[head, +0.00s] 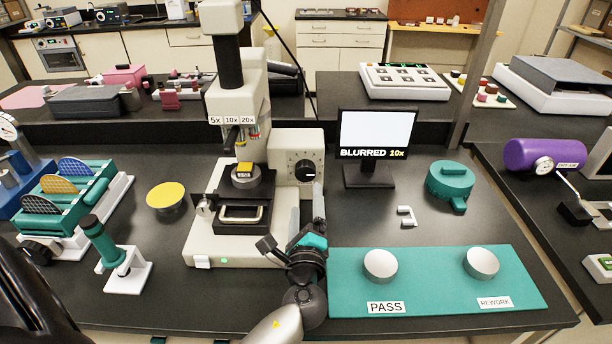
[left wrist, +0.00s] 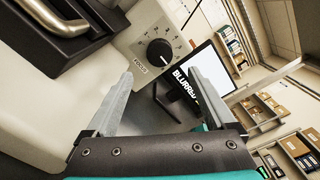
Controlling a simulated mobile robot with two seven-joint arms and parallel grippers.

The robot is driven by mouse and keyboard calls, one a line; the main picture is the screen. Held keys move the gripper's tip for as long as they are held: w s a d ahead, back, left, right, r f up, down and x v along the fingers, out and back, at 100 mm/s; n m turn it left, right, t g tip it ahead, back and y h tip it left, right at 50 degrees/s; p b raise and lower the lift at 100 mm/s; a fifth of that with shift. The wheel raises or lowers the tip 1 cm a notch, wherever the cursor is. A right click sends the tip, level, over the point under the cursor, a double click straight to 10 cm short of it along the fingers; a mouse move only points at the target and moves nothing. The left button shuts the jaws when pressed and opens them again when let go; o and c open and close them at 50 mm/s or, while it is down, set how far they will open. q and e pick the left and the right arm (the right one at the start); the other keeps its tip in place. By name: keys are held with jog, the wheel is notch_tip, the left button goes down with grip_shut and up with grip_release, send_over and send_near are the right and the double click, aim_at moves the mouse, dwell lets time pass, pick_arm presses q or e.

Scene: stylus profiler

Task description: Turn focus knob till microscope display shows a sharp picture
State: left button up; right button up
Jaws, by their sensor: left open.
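The microscope (head: 228,130) stands mid-bench with a small yellow-topped sample (head: 244,169) on its stage. Its focus knob (head: 306,171) is a black dial with a white pointer line on the right side panel. The knob also shows in the left wrist view (left wrist: 159,52), marked FOCUS. The display (head: 376,132) to the right has a white screen reading "BLURRED 10x". My left gripper (head: 307,200) is open, its two fingers pointing at the panel. In the left wrist view the gripper (left wrist: 160,76) has the knob ahead between its fingertips, apparently untouched. My right gripper is not in view.
A teal mat (head: 430,290) with PASS and REWORK labels and two silver discs lies at the front right. A teal round device (head: 450,181) and a small white clip (head: 406,216) lie behind it. A yellow disc (head: 166,196) and teal rack (head: 65,205) stand left.

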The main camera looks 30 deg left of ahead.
aim_at(306, 175)
pick_arm(q)
jog(key=x, duration=0.8)
jog(key=shift+w, duration=0.15)
jog(key=shift+w+a, duration=0.25)
jog(key=shift+w, duration=0.05)
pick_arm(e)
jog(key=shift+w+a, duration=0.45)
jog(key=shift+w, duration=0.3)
pick_arm(q)
jog(key=c, duration=1.4)
jog(key=shift+f+n+b, duration=0.15)
jog(key=shift+n+b, duration=1.1)
jog(key=shift+n, duration=0.15)
jog(key=shift+n+b, duration=0.95)
jog(key=shift+n, duration=0.45)
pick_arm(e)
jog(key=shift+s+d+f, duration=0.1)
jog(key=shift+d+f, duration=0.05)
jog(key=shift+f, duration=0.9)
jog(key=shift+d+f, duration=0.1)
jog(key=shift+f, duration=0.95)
